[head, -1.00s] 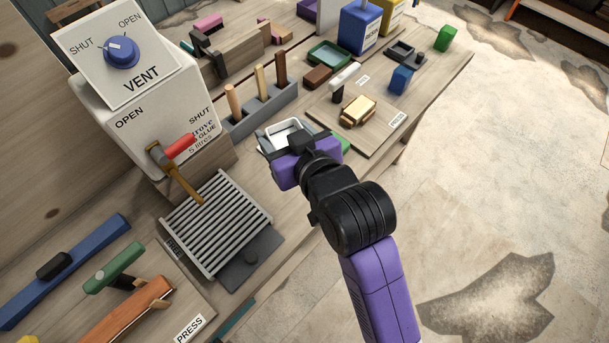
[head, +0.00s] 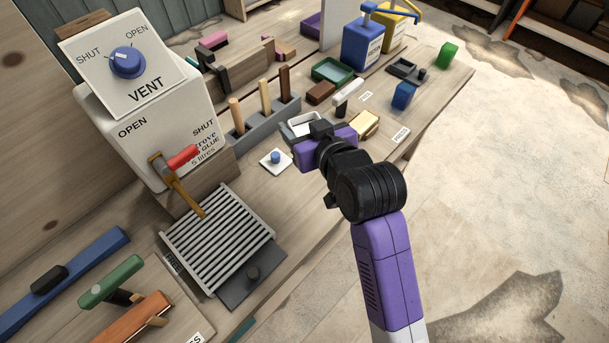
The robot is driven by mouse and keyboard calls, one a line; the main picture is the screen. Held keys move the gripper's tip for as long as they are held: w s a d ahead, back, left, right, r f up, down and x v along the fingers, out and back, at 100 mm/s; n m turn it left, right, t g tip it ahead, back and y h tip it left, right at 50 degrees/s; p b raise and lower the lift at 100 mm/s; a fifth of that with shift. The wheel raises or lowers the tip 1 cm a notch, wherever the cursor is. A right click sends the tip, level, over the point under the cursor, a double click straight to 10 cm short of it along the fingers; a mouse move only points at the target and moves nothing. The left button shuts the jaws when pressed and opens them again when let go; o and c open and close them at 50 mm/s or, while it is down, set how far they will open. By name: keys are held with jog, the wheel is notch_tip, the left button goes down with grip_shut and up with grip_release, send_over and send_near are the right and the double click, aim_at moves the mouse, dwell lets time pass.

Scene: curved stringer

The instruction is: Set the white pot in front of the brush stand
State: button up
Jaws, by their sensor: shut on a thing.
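The white pot (head: 302,120) shows as a pale, square-rimmed open vessel just past my gripper, partly hidden by it. My purple and black gripper (head: 318,132) is shut on the pot; the fingertips are mostly hidden from this side. The brush stand (head: 245,136) is a grey block with several upright wooden handles. It stands left of the pot, close to it in the picture. I cannot tell whether the pot touches the bench or hangs just above it.
A small white plate with a blue knob (head: 276,158) lies on the bench left of my gripper. A slatted grey rack (head: 218,240) is nearer. A gold block (head: 366,124) sits on the press board to the right. The glue box (head: 160,120) stands left.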

aim_at(303, 179)
notch_tip(303, 179, down, 17)
jog(key=shift+r, duration=0.2)
jog(key=shift+f, duration=0.15)
jog(key=o, duration=1.6)
jog(key=shift+r+p, duration=0.2)
jog(key=shift+p, duration=0.15)
jog(key=b+v, duration=0.1)
jog(key=v, duration=1.1)
jog(key=shift+f, duration=0.15)
